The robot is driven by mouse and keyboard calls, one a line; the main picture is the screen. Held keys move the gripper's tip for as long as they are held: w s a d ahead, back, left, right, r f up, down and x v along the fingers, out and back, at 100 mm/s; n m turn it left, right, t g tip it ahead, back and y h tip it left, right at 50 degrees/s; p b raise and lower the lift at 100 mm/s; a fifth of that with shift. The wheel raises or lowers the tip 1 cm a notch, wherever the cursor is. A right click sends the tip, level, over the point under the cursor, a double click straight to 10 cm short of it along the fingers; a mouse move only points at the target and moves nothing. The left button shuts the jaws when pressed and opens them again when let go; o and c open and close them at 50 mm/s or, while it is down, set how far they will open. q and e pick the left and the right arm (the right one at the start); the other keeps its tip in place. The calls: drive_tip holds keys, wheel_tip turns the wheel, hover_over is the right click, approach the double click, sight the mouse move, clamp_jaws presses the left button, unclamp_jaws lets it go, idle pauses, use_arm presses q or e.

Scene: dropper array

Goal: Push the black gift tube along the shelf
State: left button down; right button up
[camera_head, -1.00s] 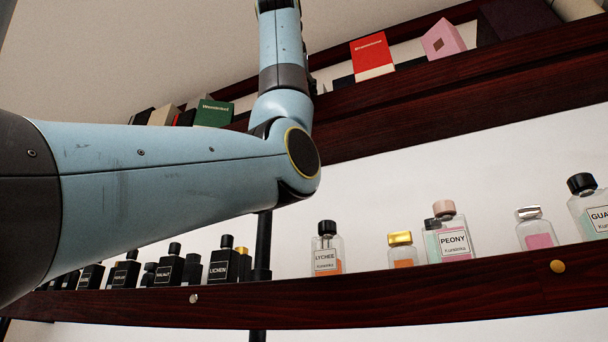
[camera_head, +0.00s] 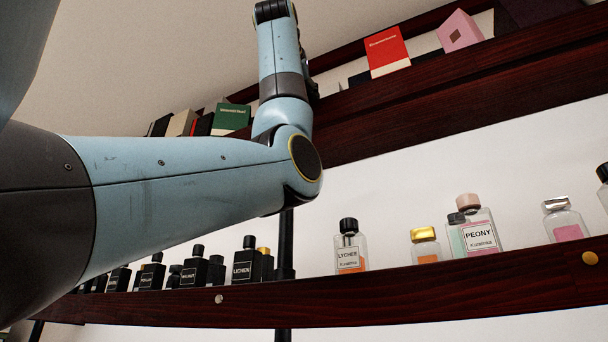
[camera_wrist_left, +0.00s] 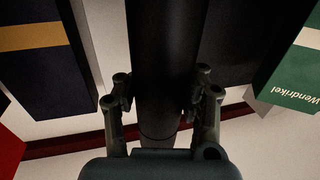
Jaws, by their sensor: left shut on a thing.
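The black gift tube (camera_wrist_left: 165,60) fills the middle of the left wrist view, a dark cylinder running down from the top edge. My left gripper (camera_wrist_left: 160,98) is shut on it, one finger on each side. In the head view my left arm reaches from the left up past the upper shelf (camera_head: 420,105); its gripper and the tube are out of that view. My right gripper is in neither view.
Boxes flank the tube: a dark box with a gold band (camera_wrist_left: 35,40) and a green box (camera_wrist_left: 295,75). On the upper shelf are a red box (camera_head: 388,50) and a pink box (camera_head: 460,30). The lower shelf (camera_head: 400,295) holds several perfume bottles.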

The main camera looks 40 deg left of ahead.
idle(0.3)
use_arm(q)
drive_tip(key=c, duration=0.7)
unclamp_jaws()
drive_tip(key=shift+s+d, duration=0.1)
drive_tip(key=v, duration=1.2)
drive_tip(key=shift+f, duration=0.1)
